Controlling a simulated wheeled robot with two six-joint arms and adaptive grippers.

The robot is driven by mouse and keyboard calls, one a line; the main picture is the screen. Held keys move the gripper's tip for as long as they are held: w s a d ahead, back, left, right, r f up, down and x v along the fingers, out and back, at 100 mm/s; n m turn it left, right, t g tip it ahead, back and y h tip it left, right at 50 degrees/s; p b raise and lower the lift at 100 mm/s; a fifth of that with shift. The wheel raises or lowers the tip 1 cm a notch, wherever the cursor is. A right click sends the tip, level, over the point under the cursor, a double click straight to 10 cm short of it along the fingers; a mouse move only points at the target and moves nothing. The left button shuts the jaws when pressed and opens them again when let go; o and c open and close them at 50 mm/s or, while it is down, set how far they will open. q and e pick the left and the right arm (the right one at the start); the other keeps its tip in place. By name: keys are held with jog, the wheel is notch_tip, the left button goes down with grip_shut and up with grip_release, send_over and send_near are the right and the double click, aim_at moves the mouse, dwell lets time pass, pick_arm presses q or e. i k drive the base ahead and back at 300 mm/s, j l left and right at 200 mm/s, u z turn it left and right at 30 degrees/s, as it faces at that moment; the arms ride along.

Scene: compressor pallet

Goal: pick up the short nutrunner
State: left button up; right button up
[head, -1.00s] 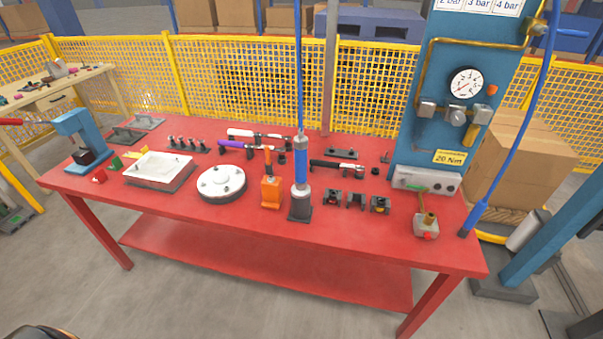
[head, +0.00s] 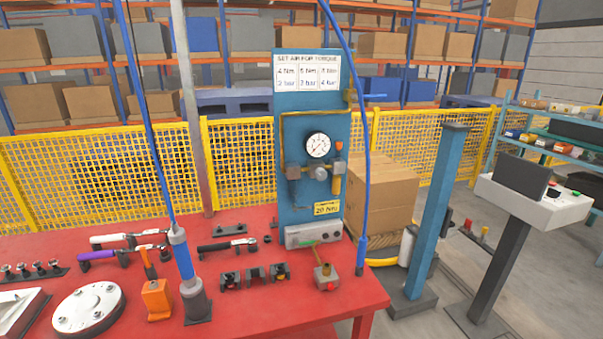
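A blue cylindrical tool (head: 182,258) with a grey top hangs on a blue hose and stands, slightly tilted in the picture, in a dark grey holder (head: 197,302) on the red table. It looks like a nutrunner; its lower end is hidden in the holder. A second blue hose comes down at the table's right end to a slim blue piece with a dark tip (head: 361,258); I cannot tell whether this is another tool. Neither of my grippers is in view.
The red table (head: 255,318) also carries an orange holder (head: 157,299), a round white flange (head: 88,309), several wrenches and small black blocks. A blue gauge panel (head: 300,190) stands at the back. A blue post (head: 437,205) and a console (head: 535,200) stand to the right.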

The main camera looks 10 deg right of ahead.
aim_at(191, 285)
jog(key=j, duration=0.7)
jog(key=i+j, duration=0.15)
jog(key=j, duration=1.3)
jog(key=i+j, duration=0.15)
jog(key=j, duration=0.55)
